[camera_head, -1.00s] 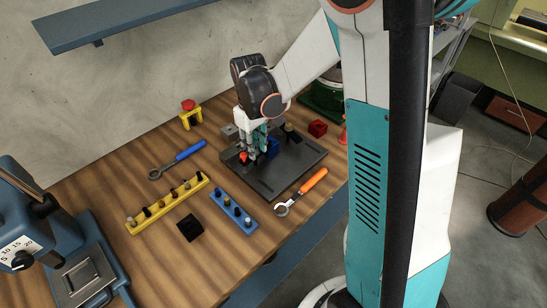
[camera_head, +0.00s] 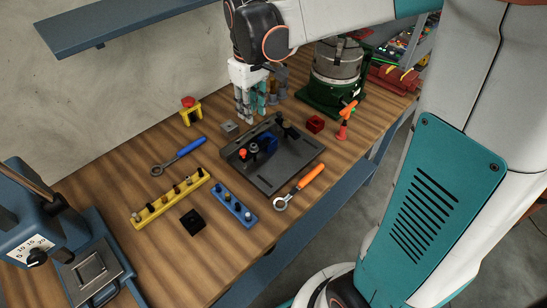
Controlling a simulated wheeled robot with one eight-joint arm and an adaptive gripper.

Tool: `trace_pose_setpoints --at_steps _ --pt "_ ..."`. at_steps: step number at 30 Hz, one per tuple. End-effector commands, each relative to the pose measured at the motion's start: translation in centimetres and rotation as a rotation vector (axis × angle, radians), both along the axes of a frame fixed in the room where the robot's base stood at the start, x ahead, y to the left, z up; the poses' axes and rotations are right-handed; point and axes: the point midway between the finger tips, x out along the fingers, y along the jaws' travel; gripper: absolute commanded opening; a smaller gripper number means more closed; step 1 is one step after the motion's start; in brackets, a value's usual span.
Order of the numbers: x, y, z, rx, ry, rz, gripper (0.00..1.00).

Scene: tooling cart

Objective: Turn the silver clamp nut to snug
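A dark fixture plate (camera_head: 290,165) lies on the wooden bench. Near its left edge stand a red-orange-topped post (camera_head: 242,154) and a small post with a greyish top (camera_head: 254,148). The greyish top may be the silver clamp nut, but it is too small to tell. A blue block (camera_head: 267,141) sits just right of it, and a black upright clamp piece (camera_head: 283,125) stands at the back. My gripper (camera_head: 251,115) points down above and behind the plate's back-left edge, apart from the posts. Its fingers are small here, and their opening is unclear. No held object shows.
A blue-handled wrench (camera_head: 180,155) and an orange-handled wrench (camera_head: 298,190) lie beside the plate. Yellow (camera_head: 170,200) and blue (camera_head: 232,207) racks, a black block (camera_head: 193,221), a red block (camera_head: 315,123) and a green-based machine (camera_head: 333,80) also stand on the bench.

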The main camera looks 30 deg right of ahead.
Motion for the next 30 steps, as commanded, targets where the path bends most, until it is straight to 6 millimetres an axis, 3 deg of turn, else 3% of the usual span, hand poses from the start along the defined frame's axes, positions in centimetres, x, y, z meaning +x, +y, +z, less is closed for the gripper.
trace_pose_setpoints --at_steps 15,30 --pt "-4.7 0.8 1.7 0.006 -0.143 -0.091 0.28" --pt "-9.2 1.5 2.0 0.029 -0.280 -0.178 0.28"
